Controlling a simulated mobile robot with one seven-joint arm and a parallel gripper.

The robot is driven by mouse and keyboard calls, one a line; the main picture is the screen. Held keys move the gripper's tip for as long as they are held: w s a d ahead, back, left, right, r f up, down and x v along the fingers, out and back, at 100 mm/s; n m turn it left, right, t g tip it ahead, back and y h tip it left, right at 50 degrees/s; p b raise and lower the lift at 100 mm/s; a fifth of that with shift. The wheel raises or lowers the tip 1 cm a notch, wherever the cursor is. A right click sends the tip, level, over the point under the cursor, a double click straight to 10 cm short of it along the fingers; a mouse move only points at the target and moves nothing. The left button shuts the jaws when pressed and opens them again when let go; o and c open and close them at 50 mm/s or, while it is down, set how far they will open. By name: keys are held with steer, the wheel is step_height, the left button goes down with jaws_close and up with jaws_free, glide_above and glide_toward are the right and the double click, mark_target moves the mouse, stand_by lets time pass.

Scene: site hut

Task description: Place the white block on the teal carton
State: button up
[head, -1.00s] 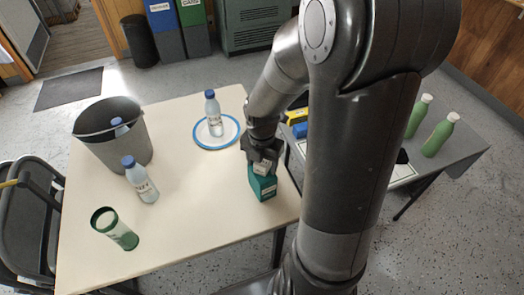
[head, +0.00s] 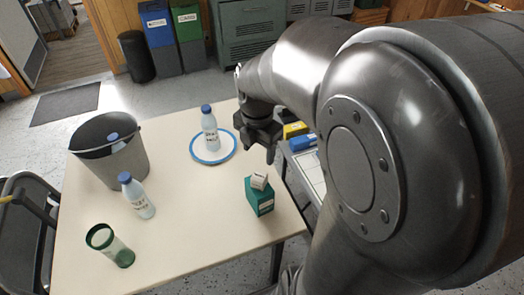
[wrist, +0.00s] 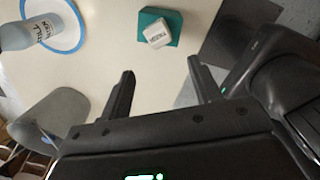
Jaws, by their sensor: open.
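The white block (head: 259,181) rests on top of the teal carton (head: 259,200), near the right edge of the table. In the wrist view the white block (wrist: 158,34) lies on the carton's top, with teal (wrist: 150,18) showing around part of it. My gripper (head: 259,150) is open and empty, above and behind the carton, apart from the block. In the wrist view my gripper's two fingers (wrist: 160,82) are spread with nothing between them.
A bottle (head: 210,130) stands on a blue-rimmed plate (head: 228,153). A grey bucket (head: 130,165) holds a bottle. The middle of the table (head: 190,210) is clear. A yellow item (head: 294,130) and a blue item (head: 302,143) lie beyond the table.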

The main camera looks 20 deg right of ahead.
steer(key=s+a+r+m+t, duration=0.1)
steer(key=s+r+m, duration=0.4)
steer(key=m, duration=0.7)
steer(key=s+a+r+m+t, duration=0.1)
steer(key=s+r+m+t, duration=0.3)
steer(key=m, duration=0.8)
steer(key=shift+s+a+r, duration=0.25)
steer(key=shift+s+r, duration=0.1)
steer(key=shift+s, duration=0.6)
